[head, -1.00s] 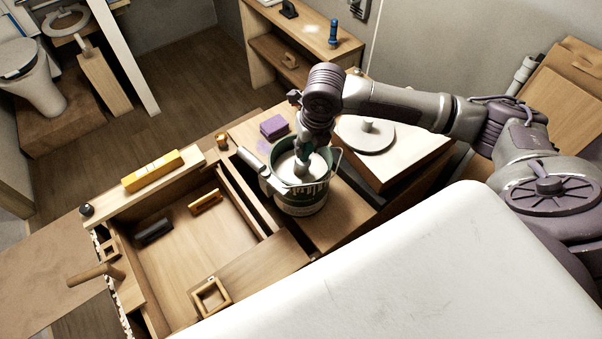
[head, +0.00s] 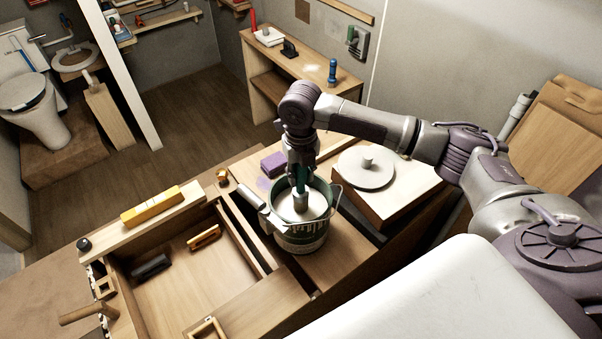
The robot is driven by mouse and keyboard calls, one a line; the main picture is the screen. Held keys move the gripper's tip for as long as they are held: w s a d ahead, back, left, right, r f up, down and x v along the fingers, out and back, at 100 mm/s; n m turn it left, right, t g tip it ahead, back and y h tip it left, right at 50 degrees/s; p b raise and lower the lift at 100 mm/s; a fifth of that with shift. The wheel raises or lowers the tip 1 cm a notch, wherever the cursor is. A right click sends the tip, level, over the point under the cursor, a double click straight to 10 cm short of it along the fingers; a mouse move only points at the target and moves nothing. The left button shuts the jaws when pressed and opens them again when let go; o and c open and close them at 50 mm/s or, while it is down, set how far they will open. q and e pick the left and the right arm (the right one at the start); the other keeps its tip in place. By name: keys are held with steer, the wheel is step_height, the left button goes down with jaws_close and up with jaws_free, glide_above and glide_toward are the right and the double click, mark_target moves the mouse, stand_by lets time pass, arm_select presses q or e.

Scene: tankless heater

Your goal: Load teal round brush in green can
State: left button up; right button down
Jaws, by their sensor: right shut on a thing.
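The green can (head: 301,238) stands on the wooden worktop, open at the top, with a pale fill inside and a wire handle raised at its right. My right gripper (head: 300,165) is above the can, pointing down and shut on the teal round brush (head: 300,180). The brush is roughly upright, with its lower end inside the can's mouth. I cannot tell how deep the tip sits in the pale fill. My left gripper is out of view.
A round grey lid-like disc (head: 366,168) with a knob lies right of the can. A purple block (head: 274,162) is behind it. An open wooden drawer (head: 190,285) at the left holds a black brush and an orange-handled tool. A yellow level (head: 152,206) lies on its edge.

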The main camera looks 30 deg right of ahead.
mark_target(301, 193)
steer(key=shift+f+b, duration=1.25)
steer(key=shift+f, duration=2.15)
steer(key=shift+p, duration=0.35)
steer(key=shift+f+b, duration=0.3)
steer(key=shift+f, duration=0.2)
